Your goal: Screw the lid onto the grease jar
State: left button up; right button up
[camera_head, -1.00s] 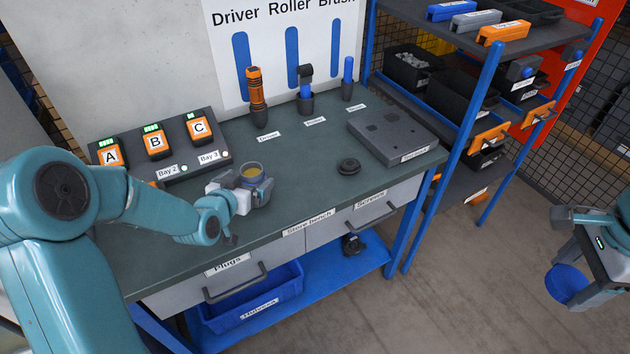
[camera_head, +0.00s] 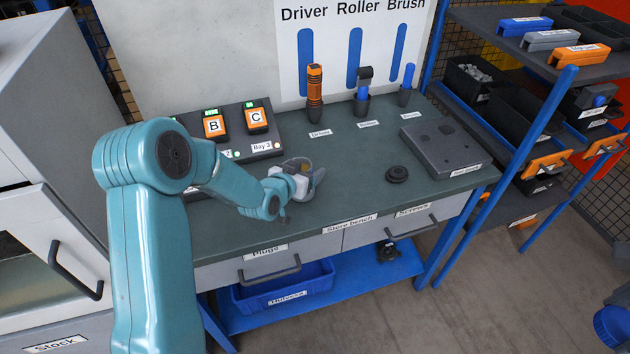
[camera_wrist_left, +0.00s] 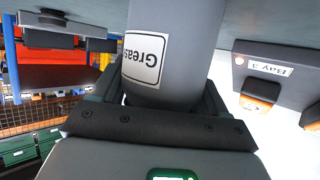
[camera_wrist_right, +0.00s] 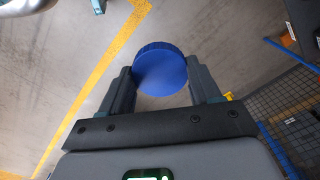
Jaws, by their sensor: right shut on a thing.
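The blue round lid (camera_wrist_right: 161,70) is between the fingers of my right gripper (camera_wrist_right: 161,78), held in the air over the floor. The lid also shows at the lower right edge of the head view (camera_head: 612,326), well away from the jar; most of the right gripper is cut off there.
Driver, roller and brush stand at the back. The bay rack (camera_head: 265,147) is behind the jar. Shelving (camera_head: 480,208) stands at right; a cabinet (camera_head: 50,240) at left.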

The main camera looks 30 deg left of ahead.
aim_at(305, 166)
pick_arm(q)
jog(key=shift+r, duration=0.2)
jog(key=shift+w+r, duration=0.1)
jog(key=shift+r, duration=0.1)
notch_tip(305, 166, up, 20)
jog(key=shift+f+b, duration=0.25)
jog(key=shift+b, duration=0.05)
pick_arm(e)
jog(key=shift+f, duration=0.3)
pick_arm(q)
jog(key=o, duration=0.7)
jog(key=c, duration=0.9)
jog(key=shift+c, duration=0.2)
